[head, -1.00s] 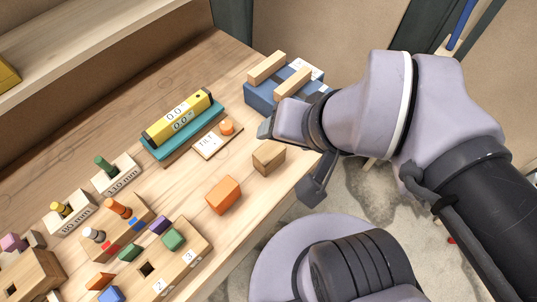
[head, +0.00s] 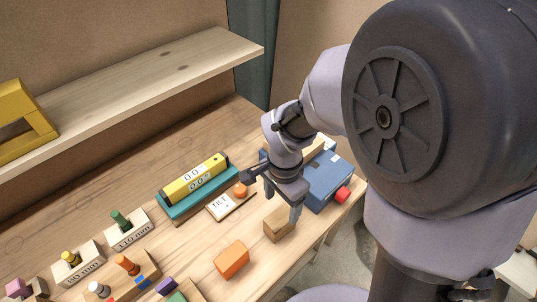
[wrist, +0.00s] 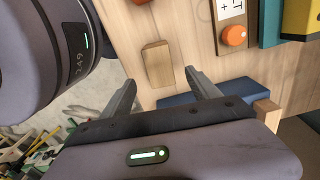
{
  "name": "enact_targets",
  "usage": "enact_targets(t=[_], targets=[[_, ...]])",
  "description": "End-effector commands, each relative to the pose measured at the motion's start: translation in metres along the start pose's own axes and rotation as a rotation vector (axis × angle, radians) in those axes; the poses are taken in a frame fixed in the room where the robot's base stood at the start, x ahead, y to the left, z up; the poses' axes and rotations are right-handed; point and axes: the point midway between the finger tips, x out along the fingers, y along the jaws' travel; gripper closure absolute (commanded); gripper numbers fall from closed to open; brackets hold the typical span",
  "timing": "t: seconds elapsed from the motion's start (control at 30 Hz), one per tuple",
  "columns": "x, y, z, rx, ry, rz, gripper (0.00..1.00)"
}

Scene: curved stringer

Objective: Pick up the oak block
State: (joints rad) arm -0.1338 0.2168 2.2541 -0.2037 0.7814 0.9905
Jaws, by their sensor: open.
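The oak block (head: 277,226), a plain brown wooden block, lies on the bench near its front edge. It also shows in the wrist view (wrist: 158,64), just ahead of my fingertips and between their lines. My gripper (head: 273,196) is above the block with its fingers spread. One finger shows close to the block's right end and partly covers it in the head view; I cannot tell if they touch. In the wrist view my gripper (wrist: 162,80) is open, with nothing held between the fingers.
An orange block (head: 231,259) lies left of the oak block. A TILT card (head: 220,207) with an orange knob and a yellow level (head: 194,179) on a teal base are behind. A blue box (head: 328,178) with a red knob (head: 343,194) stands to the right.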

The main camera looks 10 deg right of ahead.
Motion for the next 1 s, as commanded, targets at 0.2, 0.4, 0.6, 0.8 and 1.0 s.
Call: enact_targets(t=[0.2,0.4,0.6,0.8,1.0], targets=[[0.054,0.001,0.000,0.000,-0.001,0.001,0.29],[0.072,0.001,0.001,-0.001,0.000,0.000,0.29],[0.111,0.002,0.002,-0.001,-0.001,0.001,0.29],[0.109,0.001,0.002,-0.001,0.000,-0.002,0.29],[0.108,0.001,0.002,-0.001,0.000,-0.002,0.68]])
